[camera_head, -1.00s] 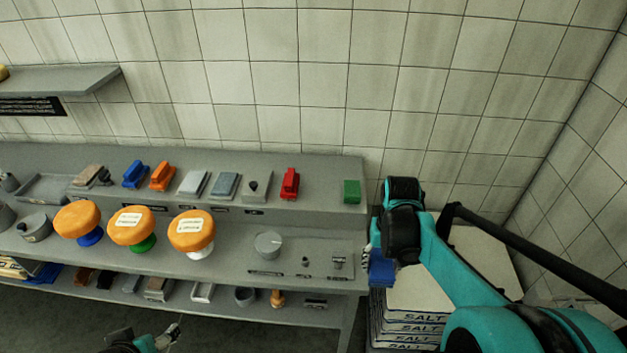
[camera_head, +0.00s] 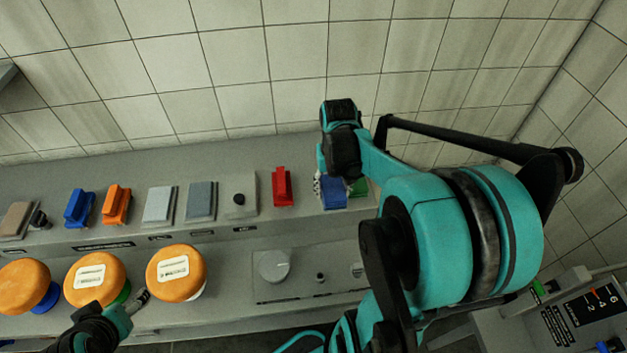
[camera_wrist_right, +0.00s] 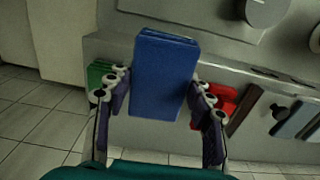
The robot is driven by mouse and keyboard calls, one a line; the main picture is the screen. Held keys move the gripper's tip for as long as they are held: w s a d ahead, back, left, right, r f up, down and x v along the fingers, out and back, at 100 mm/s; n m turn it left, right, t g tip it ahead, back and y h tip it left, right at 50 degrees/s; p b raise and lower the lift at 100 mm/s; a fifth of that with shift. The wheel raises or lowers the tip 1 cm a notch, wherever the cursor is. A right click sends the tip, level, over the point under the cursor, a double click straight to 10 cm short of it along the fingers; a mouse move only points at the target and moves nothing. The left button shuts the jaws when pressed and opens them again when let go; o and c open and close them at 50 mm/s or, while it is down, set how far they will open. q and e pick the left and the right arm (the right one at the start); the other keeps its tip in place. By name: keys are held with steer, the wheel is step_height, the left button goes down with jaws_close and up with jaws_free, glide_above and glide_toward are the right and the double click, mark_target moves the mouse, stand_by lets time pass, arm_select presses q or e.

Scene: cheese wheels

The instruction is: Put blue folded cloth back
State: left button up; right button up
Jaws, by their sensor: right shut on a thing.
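The blue folded cloth (camera_head: 333,193) is held by my right gripper (camera_head: 322,186) at the upper shelf, between a red block-like item (camera_head: 282,187) and a green folded item (camera_head: 358,187). In the right wrist view the cloth (camera_wrist_right: 165,75) stands between the two fingers of my right gripper (camera_wrist_right: 162,92), one on each side. The green item (camera_wrist_right: 98,75) shows on its left there and the red item (camera_wrist_right: 208,104) on its right. Whether the cloth touches the shelf, I cannot tell. My left gripper (camera_head: 138,302) is low at the left, near the cheese wheels; its jaws are too small to read.
Orange cheese wheels (camera_head: 177,272) on coloured stands line the lower shelf (camera_head: 225,305). Blue and orange brushes (camera_head: 117,205) and grey pads (camera_head: 201,201) lie along the upper shelf (camera_head: 255,160). A scale-like device (camera_head: 585,305) stands at the lower right.

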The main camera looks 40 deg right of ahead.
steer(key=w+d+f, duration=0.1)
steer(key=w+f, duration=0.1)
steer(key=w, duration=0.1)
steer(key=w+f+b, duration=0.1)
steer(key=w+f, duration=0.1)
steer(key=w, duration=0.1)
steer(key=w+d+f, duration=0.1)
steer(key=w, duration=0.2)
steer(key=shift+d+f, duration=0.35)
steer(key=shift+f, duration=0.05)
step_height(320, 180, down, 4)
steer(key=shift+r+b, duration=0.15)
steer(key=shift+b, duration=0.55)
steer(key=shift+f, duration=0.2)
steer(key=shift+f, duration=0.15)
steer(key=o, duration=1.1)
